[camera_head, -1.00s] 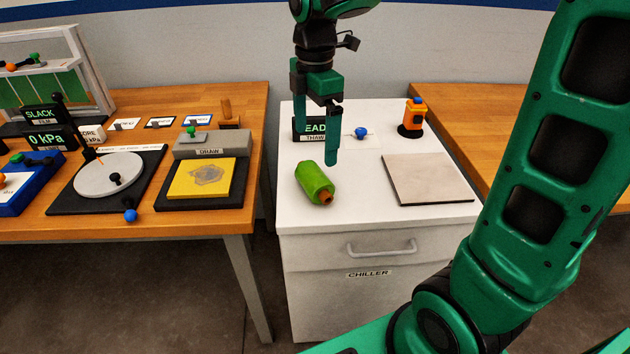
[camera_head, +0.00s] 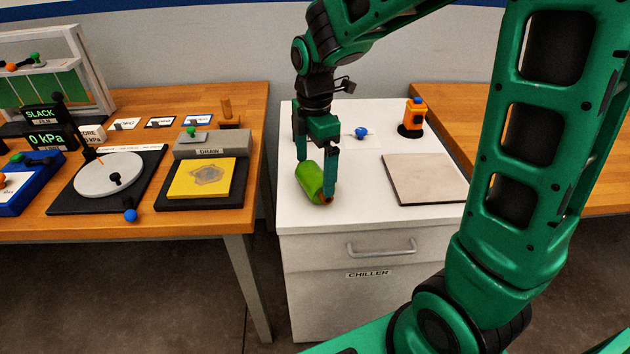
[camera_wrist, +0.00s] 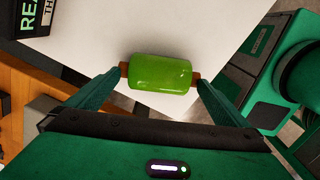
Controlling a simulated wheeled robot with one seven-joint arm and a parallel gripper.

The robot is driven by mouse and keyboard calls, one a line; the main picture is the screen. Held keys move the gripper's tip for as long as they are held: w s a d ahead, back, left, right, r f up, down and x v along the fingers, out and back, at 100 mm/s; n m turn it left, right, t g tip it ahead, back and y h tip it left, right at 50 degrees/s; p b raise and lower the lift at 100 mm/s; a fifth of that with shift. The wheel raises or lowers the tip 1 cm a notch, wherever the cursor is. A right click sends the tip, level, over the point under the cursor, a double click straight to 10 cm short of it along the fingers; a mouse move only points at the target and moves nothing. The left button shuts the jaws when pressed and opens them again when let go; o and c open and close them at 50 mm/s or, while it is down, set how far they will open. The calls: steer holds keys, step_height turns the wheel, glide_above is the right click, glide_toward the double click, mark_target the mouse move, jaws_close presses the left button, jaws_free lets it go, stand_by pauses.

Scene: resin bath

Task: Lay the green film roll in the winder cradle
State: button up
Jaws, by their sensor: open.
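The green film roll (camera_head: 311,181) lies on its side on the white chiller top. In the wrist view the roll (camera_wrist: 160,73) shows whole, with a brown core end sticking out on each side. My gripper (camera_head: 318,182) is open and low over the roll, and one finger hides part of it in the head view. In the wrist view my gripper's fingers (camera_wrist: 160,82) stand on either side, close to the two core ends; I cannot tell if they touch. I cannot make out the winder cradle for certain.
The white chiller cabinet (camera_head: 380,222) carries a flat beige plate (camera_head: 428,178), an orange device (camera_head: 412,118) and a blue knob (camera_head: 361,133). At left, a wooden table (camera_head: 215,223) holds a yellow pad (camera_head: 187,182), a round grey disc (camera_head: 108,173) and a framed green panel (camera_head: 65,87).

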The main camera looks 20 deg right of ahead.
steer(key=c, duration=1.9)
